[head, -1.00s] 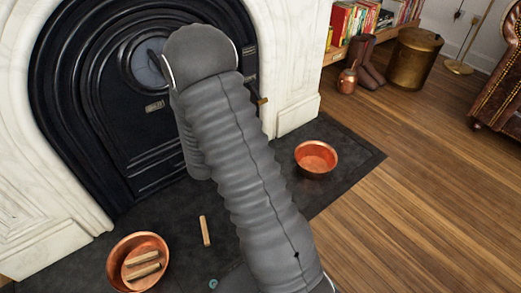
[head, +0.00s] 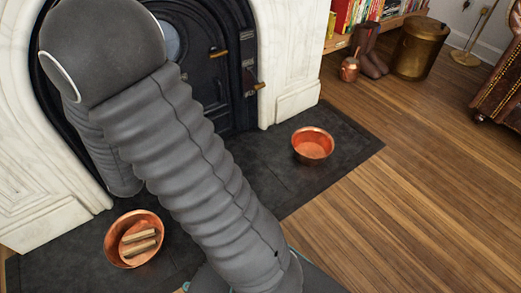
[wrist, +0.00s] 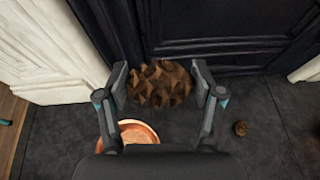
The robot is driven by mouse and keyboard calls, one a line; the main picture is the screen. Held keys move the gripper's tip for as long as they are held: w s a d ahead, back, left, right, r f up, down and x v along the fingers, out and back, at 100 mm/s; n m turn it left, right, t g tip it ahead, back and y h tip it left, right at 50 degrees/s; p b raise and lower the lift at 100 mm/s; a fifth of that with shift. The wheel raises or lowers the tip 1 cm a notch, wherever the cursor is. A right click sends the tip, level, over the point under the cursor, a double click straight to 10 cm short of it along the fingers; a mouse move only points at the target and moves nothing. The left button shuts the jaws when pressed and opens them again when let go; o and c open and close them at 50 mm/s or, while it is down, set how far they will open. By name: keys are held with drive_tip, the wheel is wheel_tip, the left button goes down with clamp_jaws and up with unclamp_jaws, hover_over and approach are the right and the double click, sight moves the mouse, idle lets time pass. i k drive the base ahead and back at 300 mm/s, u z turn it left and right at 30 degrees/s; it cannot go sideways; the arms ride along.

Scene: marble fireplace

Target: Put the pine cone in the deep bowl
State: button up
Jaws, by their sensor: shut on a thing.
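The brown, rough-scaled pine cone (wrist: 160,84) is between the two fingers of my gripper (wrist: 161,78) in the wrist view, and the fingers are shut on it. Past it, lower in the wrist view, a copper bowl (wrist: 140,128) is partly hidden by my gripper. In the head view one copper bowl (head: 113,246) at lower left holds wood sticks (head: 140,236). Another copper bowl (head: 313,146) at right looks empty. I cannot tell which of them the wrist view shows. My arm hides the gripper and pine cone in the head view.
The black fireplace door (head: 212,85) and white marble surround (head: 285,60) stand behind. A copper pot (head: 349,69), boots and a brass bin (head: 416,48) stand back right. The wood floor at right is clear.

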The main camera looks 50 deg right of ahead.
sight(317, 154)
drive_tip(key=u, duration=1.75)
drive_tip(key=k, duration=0.6)
drive_tip(key=z, duration=2.35)
